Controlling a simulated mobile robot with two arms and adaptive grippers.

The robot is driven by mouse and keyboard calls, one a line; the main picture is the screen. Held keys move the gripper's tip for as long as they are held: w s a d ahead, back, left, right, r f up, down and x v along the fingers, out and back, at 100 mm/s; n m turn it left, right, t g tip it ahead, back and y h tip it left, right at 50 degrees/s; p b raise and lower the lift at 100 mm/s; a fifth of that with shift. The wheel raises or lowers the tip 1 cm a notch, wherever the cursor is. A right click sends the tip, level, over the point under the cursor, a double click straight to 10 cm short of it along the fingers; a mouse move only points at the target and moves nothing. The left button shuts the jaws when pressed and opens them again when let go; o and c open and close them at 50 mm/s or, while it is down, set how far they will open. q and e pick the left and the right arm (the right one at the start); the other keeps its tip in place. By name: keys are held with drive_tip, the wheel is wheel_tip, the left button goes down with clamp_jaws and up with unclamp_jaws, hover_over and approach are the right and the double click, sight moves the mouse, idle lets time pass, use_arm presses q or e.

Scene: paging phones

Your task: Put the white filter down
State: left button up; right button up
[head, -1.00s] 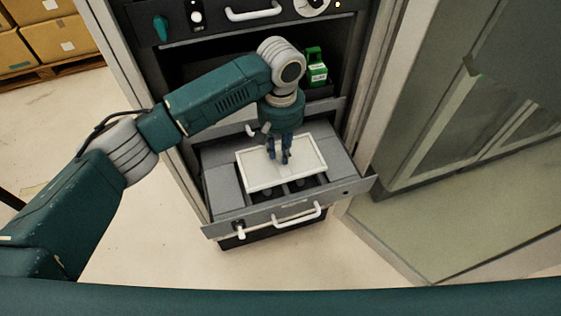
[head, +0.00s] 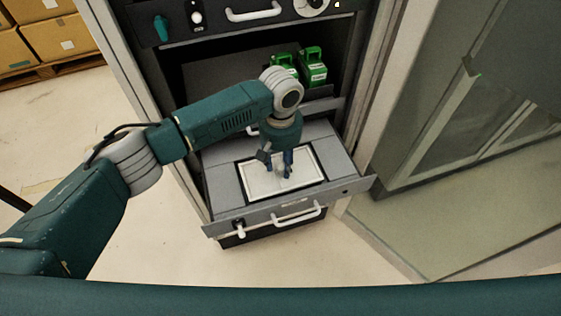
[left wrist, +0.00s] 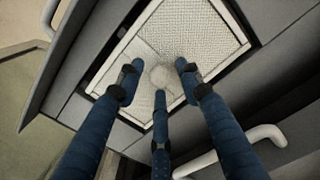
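The white filter (head: 262,185) is a framed rectangular panel with a mesh face. It lies in the dark-edged recess of the open drawer (head: 225,188), roughly level with the drawer top. In the left wrist view the white filter (left wrist: 205,38) shows a round pale knob (left wrist: 160,76) at its middle. My left gripper (head: 279,168) is just above the filter. In the left wrist view its three fingers (left wrist: 158,77) stand spread around the knob, with gaps between the fingertips and it. My right gripper is not in view.
Two green containers (head: 313,68) stand on the cabinet shelf behind the arm. The drawer front has a white handle (head: 298,215). An upper panel with a handle (head: 253,12) sits above. A glass-fronted cabinet (head: 450,150) stands at the right. Cardboard boxes (head: 50,38) are at the far left.

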sight(281, 166)
use_arm(q)
wheel_tip(281, 166, up, 12)
drive_tip(key=b, duration=0.1)
drive_tip(key=shift+r, duration=0.15)
idle(0.5)
idle(0.7)
